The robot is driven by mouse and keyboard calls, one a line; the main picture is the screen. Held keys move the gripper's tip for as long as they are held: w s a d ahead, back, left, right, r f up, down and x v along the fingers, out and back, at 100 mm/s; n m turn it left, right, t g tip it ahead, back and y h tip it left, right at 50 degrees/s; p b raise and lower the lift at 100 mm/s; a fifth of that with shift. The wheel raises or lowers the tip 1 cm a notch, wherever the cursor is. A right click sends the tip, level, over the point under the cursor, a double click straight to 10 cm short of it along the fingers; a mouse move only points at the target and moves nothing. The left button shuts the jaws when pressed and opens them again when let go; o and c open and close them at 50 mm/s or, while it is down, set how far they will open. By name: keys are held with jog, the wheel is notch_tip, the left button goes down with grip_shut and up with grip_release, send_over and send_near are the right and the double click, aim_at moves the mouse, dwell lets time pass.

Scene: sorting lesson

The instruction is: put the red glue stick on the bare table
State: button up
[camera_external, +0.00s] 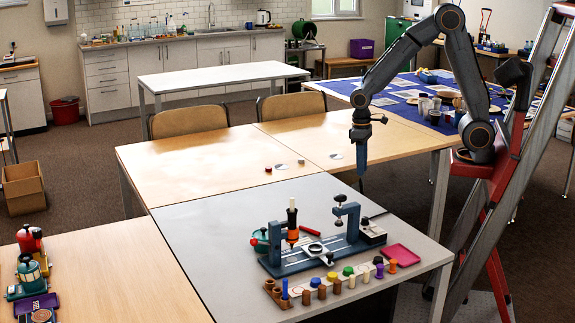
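A slim red stick (338,229) lies behind the blue-grey clamp fixture on the grey table (210,245); it is too small to tell whether it is the red glue stick. A row of small capped sticks or pots (335,286) stands along the front of the fixture, with blue, green, yellow, purple and orange among the colours. My gripper (361,172) points down, above and behind the fixture's right side, apart from these things. Its fingers are seen edge-on, so I cannot tell whether they are open or hold anything.
The clamp fixture (290,262) has upright posts. A magenta tray (402,257) lies at its right. A brown holder (277,294) with a blue stick stands at the front left. Bare grey surface lies left of the fixture. Wooden tables (200,165) adjoin behind.

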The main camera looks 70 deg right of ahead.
jog(key=shift+o, duration=0.5)
jog(key=s+d+n+t, duration=0.1)
jog(key=s+d, duration=0.4)
jog(key=s, duration=0.5)
jog(key=shift+f+h, duration=0.3)
jog(key=shift+s, duration=0.1)
